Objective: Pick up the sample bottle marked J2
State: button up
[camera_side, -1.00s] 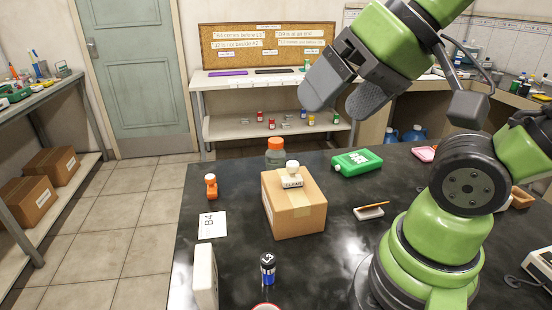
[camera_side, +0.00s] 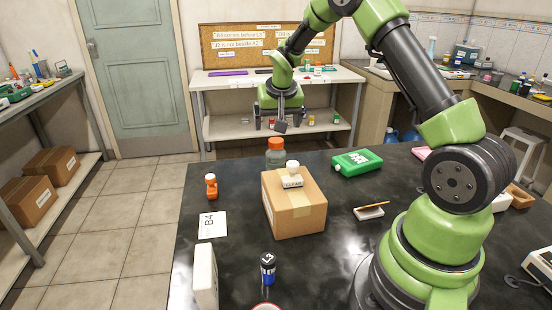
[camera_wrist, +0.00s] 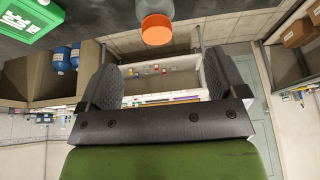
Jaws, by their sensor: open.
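I cannot read a J2 mark on any bottle. In the side view, several small bottles stand on the lower shelf (camera_side: 240,128) of the back bench, their labels too small to read. On the black table are a small orange bottle (camera_side: 211,187), a dark bottle with a blue band (camera_side: 268,269) and a larger grey bottle with an orange cap (camera_side: 275,154). My gripper (camera_side: 278,118) is raised beyond the table in the picture, in front of that shelf. In the wrist view my gripper (camera_wrist: 165,82) is open and empty, with shelf bottles visible between its fingers.
A green jug (camera_side: 357,162), a card marked B4 (camera_side: 212,225) and a white upright object (camera_side: 205,277) are also there. The notice board (camera_side: 265,45) carries rules naming bottles.

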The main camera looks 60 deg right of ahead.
aim_at(276, 141)
jog(key=x, duration=1.1)
jog(key=shift+s+d, duration=0.15)
jog(key=shift+d, duration=0.2)
jog(key=c, duration=1.1)
